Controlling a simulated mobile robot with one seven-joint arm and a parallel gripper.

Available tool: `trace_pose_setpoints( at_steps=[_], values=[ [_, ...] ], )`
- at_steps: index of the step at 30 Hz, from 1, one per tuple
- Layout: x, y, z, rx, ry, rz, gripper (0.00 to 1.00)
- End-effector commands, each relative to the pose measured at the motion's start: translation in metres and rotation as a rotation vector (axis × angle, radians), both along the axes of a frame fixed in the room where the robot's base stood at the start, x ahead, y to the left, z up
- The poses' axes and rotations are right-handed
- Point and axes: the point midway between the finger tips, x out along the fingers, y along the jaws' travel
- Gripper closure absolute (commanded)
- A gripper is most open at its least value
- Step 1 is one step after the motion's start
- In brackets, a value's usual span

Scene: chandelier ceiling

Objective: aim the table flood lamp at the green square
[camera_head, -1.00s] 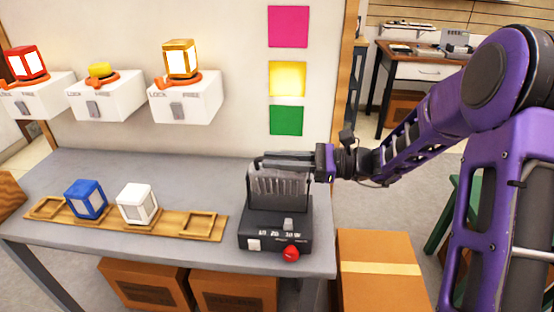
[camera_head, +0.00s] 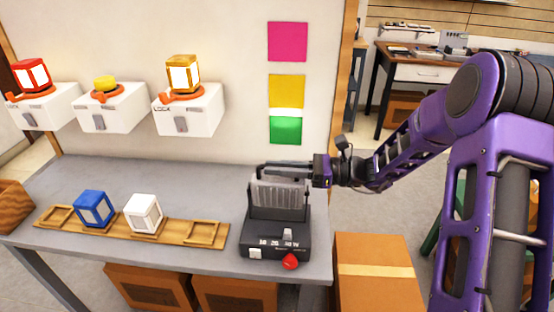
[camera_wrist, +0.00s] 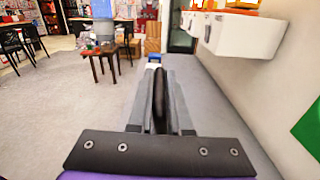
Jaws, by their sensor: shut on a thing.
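The table flood lamp (camera_head: 276,225) stands at the right end of the grey table, with a dark base, slider, white button and red knob. Its ribbed head (camera_head: 280,192) faces the wall. My gripper (camera_head: 268,170) reaches in from the right and is shut on the top of the head. In the wrist view, the gripper's fingers (camera_wrist: 159,100) show close together. The green square (camera_head: 286,130) is lowest on the wall.
A pink square (camera_head: 287,41) is above the yellow one. A wooden tray (camera_head: 170,233) with a blue lantern (camera_head: 94,208) and a white lantern (camera_head: 142,212) lies left of the lamp. Several white wall boxes (camera_head: 190,110) carry lanterns or lamps. Cardboard boxes (camera_head: 375,270) stand below.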

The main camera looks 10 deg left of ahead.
Motion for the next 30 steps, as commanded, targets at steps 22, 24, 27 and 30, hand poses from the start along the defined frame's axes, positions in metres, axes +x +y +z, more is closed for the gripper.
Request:
trace_pose_setpoints(
  at_steps=[22, 24, 27, 30],
  values=[
    [0.013, 0.000, 0.000, -0.003, 0.027, -0.002, 0.55],
    [0.013, 0.000, 0.000, -0.003, 0.027, -0.002, 0.55],
    [0.013, 0.000, 0.001, -0.003, 0.026, -0.001, 0.55],
    [0.014, -0.001, 0.001, -0.003, 0.026, -0.002, 0.55]
  ],
)
